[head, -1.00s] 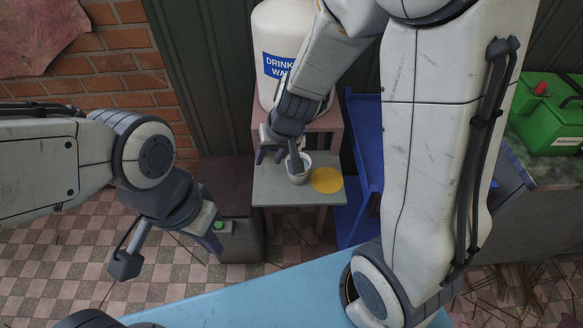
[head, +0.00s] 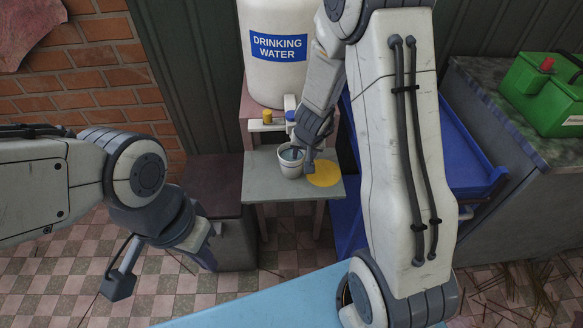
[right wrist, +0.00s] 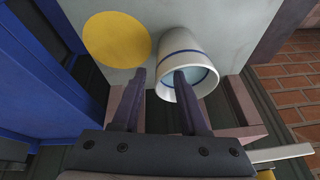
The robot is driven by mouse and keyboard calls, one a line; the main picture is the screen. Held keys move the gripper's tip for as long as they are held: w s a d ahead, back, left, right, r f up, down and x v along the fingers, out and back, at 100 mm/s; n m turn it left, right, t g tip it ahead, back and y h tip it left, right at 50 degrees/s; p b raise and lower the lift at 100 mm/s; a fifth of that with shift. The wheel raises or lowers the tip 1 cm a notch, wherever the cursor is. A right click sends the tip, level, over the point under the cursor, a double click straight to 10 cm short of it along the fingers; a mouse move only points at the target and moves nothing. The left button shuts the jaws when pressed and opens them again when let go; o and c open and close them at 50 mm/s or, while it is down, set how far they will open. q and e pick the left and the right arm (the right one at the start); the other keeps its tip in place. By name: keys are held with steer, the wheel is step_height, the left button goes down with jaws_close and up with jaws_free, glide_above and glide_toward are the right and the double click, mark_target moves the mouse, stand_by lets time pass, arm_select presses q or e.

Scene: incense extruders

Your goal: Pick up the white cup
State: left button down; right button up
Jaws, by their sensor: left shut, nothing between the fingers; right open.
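The white cup (head: 291,170) stands upright on the small grey table, beside a yellow disc (head: 324,174). In the right wrist view the cup (right wrist: 183,45) shows a blue band and a bluish inside. My right gripper (head: 304,161) is open at the cup's rim. In the right wrist view one finger of the right gripper (right wrist: 160,75) overlaps the cup's mouth and the other is outside, on the disc's side. I cannot tell whether either touches the cup. My left gripper (head: 208,262) is shut and empty, away at the lower left.
A white drinking water container (head: 279,75) with a tap stands behind the grey table (head: 262,188). A blue rack (head: 450,150) is to the right, and a green canister (head: 550,95) sits on a counter. A dark box (head: 215,185) is left of the table.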

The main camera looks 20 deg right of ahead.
steer(key=b+x, duration=0.1)
steer(key=x, duration=0.2)
steer(key=shift+c, duration=0.2)
jaws_close()
stand_by(1.2)
